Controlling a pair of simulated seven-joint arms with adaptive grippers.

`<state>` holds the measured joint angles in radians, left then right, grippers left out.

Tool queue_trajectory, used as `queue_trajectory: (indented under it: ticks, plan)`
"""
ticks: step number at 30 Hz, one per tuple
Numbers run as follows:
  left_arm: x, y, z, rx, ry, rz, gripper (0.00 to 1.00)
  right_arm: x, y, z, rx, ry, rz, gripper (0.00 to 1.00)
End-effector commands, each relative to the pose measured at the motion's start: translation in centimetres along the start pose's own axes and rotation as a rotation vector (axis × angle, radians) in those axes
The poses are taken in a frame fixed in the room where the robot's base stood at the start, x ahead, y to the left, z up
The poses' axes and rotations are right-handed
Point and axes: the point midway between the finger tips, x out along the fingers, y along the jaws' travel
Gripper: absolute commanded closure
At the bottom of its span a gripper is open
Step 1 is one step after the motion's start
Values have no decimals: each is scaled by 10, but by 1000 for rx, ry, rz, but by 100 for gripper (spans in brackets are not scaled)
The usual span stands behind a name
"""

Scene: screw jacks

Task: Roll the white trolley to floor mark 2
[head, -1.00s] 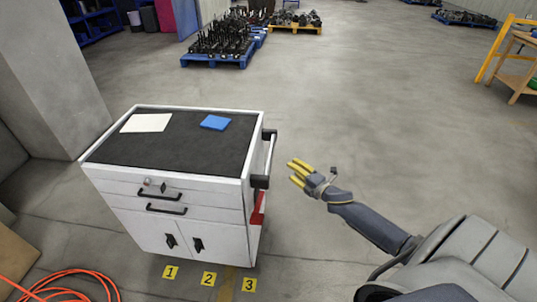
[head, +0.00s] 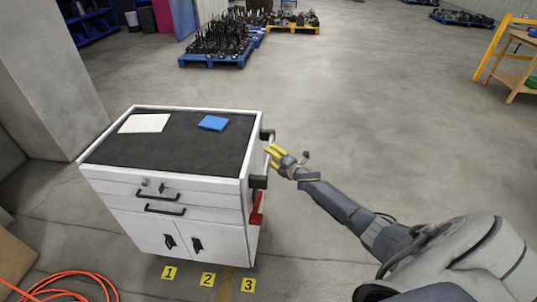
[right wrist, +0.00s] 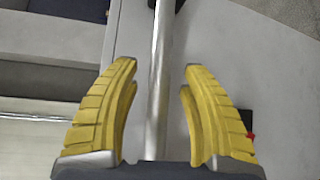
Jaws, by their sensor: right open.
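The white trolley (head: 205,202) stands upright at left in the head view, with a dark top, drawers and two doors. Its handle (head: 258,182) is on the right side, partly hidden by my right gripper (head: 271,155). In the right wrist view the metal handle bar (right wrist: 160,75) runs between the two yellow fingers of that gripper, with gaps on both sides. The right gripper is open. Floor mark 2 (head: 207,279) is a yellow tag in front of the trolley, between mark 1 (head: 169,272) and mark 3 (head: 248,285). My left gripper is out of view.
A white sheet (head: 145,123) and a blue pad (head: 213,123) lie on the trolley top. An orange hose (head: 75,272) coils on the floor at lower left. A grey pillar (head: 55,75) stands behind left. Open floor extends right and behind.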

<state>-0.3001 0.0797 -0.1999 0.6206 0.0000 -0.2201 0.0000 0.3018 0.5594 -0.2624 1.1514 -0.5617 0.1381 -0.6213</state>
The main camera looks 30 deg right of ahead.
Motion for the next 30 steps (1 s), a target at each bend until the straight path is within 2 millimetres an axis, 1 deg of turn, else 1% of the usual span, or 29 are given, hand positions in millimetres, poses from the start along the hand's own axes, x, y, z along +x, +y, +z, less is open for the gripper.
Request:
queue_trajectory:
  ticks: [3, 7, 12, 20, 21, 30]
  plan:
    - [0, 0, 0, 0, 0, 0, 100, 10, 0, -1, 0, -1, 0, 55]
    - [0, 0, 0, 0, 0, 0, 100, 17, 0, 0, 0, 0, 0, 55]
    - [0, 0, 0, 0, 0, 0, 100, 21, 0, -1, 0, 1, -1, 55]
    - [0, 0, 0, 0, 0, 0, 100, 21, 0, -1, 0, 1, -1, 55]
    - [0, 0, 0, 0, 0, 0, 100, 21, 0, -1, 0, 1, -1, 53]
    - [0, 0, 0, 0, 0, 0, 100, 21, 0, -1, 0, 1, -1, 87]
